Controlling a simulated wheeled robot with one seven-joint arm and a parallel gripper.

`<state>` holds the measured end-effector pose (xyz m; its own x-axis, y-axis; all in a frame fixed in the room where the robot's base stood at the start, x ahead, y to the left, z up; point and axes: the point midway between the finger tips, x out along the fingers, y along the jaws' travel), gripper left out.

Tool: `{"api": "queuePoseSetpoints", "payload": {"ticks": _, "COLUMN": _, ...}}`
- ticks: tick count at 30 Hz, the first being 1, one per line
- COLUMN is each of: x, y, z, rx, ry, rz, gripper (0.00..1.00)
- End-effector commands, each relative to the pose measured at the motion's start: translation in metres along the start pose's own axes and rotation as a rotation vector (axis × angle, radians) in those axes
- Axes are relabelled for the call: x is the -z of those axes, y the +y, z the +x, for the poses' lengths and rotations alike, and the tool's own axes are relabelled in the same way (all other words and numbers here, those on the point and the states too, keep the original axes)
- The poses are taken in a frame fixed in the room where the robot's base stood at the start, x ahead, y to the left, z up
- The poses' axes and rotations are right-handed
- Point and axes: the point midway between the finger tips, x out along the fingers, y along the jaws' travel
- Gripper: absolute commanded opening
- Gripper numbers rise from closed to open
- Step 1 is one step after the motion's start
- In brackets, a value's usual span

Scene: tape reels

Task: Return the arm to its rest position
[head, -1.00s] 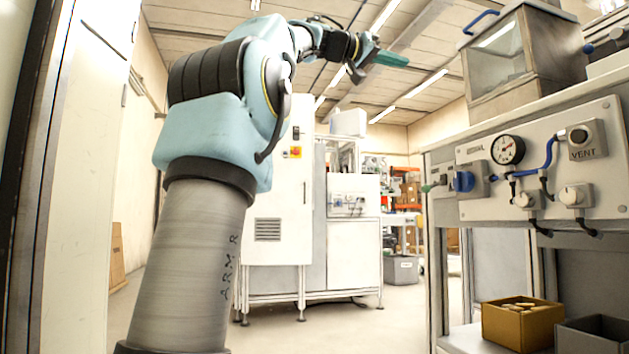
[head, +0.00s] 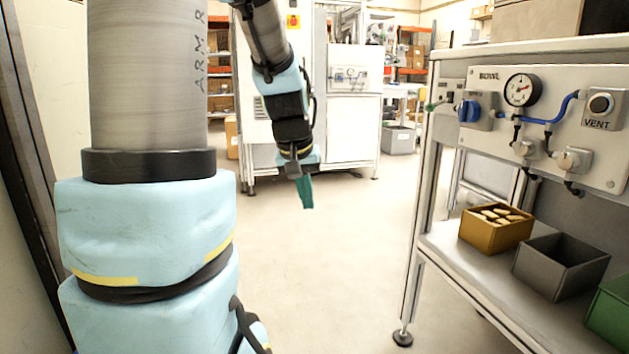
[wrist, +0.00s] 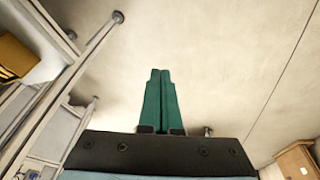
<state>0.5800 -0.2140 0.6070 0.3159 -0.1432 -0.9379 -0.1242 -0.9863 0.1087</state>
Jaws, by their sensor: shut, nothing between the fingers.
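My gripper (head: 306,192) hangs at the end of my arm in the middle of the head view, pointing down over the open floor. Its green fingers are shut together with nothing between them. In the wrist view my gripper (wrist: 160,75) shows its two green fingers side by side and touching, against pale floor. My light blue and grey arm fills the left of the head view, with the forearm hanging down. The gripper is left of the workbench (head: 420,250) and apart from it.
On the bench's lower shelf stand a yellow bin (head: 482,236) with pale pieces, a grey bin (head: 545,275) and a green bin (head: 610,318). A gauge panel (head: 560,120) is above. A white machine cabinet (head: 352,130) stands behind. The floor (head: 330,270) between is clear.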

Motion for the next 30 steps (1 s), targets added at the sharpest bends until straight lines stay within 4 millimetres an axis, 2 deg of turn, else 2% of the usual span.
{"api": "queuePoseSetpoints", "payload": {"ticks": 1, "x": -0.023, "y": -0.008, "z": -0.003, "rx": 0.022, "ry": -0.038, "rz": -0.002, "gripper": 0.0}}
{"api": "queuePoseSetpoints", "payload": {"ticks": 3, "x": -0.052, "y": -0.018, "z": 0.0, "rx": 0.048, "ry": -0.082, "rz": -0.004, "gripper": 0.0}}
{"api": "queuePoseSetpoints", "payload": {"ticks": 10, "x": -0.135, "y": -0.04, "z": -0.003, "rx": 0.109, "ry": -0.2, "rz": 0.0, "gripper": 0.0}}
{"api": "queuePoseSetpoints", "payload": {"ticks": 11, "x": -0.137, "y": -0.041, "z": -0.008, "rx": 0.112, "ry": -0.205, "rz": 0.0, "gripper": 0.0}}
{"api": "queuePoseSetpoints", "payload": {"ticks": 12, "x": -0.13, "y": -0.039, "z": -0.016, "rx": 0.11, "ry": -0.198, "rz": 0.0, "gripper": 0.0}}
{"api": "queuePoseSetpoints", "payload": {"ticks": 20, "x": -0.112, "y": -0.033, "z": -0.062, "rx": 0.109, "ry": -0.198, "rz": 0.0, "gripper": 0.0}}
{"api": "queuePoseSetpoints", "payload": {"ticks": 23, "x": -0.104, "y": -0.03, "z": -0.085, "rx": 0.109, "ry": -0.197, "rz": 0.0, "gripper": 0.0}}
{"api": "queuePoseSetpoints", "payload": {"ticks": 30, "x": -0.079, "y": -0.022, "z": -0.156, "rx": 0.109, "ry": -0.197, "rz": 0.0, "gripper": 0.0}}
